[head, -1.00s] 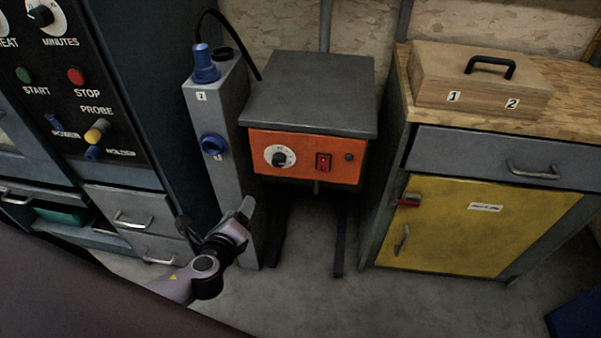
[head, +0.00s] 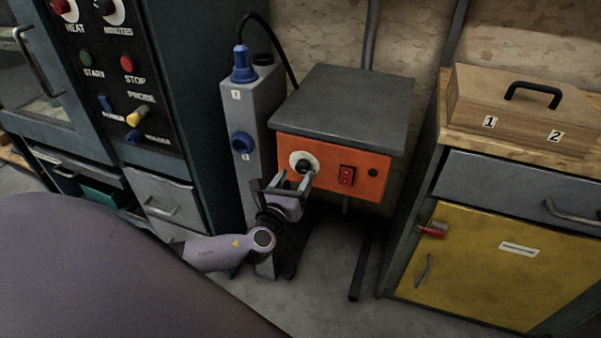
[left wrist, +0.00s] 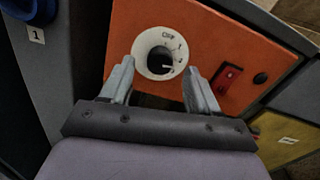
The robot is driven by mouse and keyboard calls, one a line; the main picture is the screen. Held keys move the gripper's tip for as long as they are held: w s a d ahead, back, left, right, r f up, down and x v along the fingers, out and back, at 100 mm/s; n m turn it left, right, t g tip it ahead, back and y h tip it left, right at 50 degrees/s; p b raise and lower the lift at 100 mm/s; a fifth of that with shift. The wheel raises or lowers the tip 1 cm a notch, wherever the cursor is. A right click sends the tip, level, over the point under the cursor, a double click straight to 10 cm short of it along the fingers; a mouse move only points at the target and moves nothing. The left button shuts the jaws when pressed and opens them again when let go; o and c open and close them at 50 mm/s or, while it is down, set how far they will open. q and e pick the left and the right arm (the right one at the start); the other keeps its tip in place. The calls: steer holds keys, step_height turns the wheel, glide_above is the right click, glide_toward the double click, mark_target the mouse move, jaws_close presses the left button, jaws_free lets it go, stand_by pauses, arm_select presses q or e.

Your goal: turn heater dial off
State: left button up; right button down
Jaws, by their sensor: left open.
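The heater dial (head: 303,166) is a black knob on a white round plate, set on the orange front panel (head: 329,172) of a grey-topped heater box. In the left wrist view the dial (left wrist: 160,60) shows the marking OFF at its top and other marks to the right. My left gripper (head: 292,180) is open and empty, just in front of and slightly below the dial. In the left wrist view its two fingers (left wrist: 158,78) stand either side of the dial's lower part, apart from the knob as far as I can tell. My right gripper is not in view.
A red switch (head: 346,175) and a black button sit right of the dial. A grey post (head: 256,110) with blue knobs stands close left of the heater. A yellow-doored cabinet (head: 475,258) with a wooden box (head: 507,108) stands right. Floor under the heater is partly clear.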

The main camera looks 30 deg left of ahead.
mark_target(301, 169)
arm_select(q)
steer(key=shift+x, duration=1.7)
steer(key=c, duration=1)
steer(key=shift+c, duration=0.2)
steer(key=shift+f+b, duration=0.1)
steer(key=shift+b, duration=0.2)
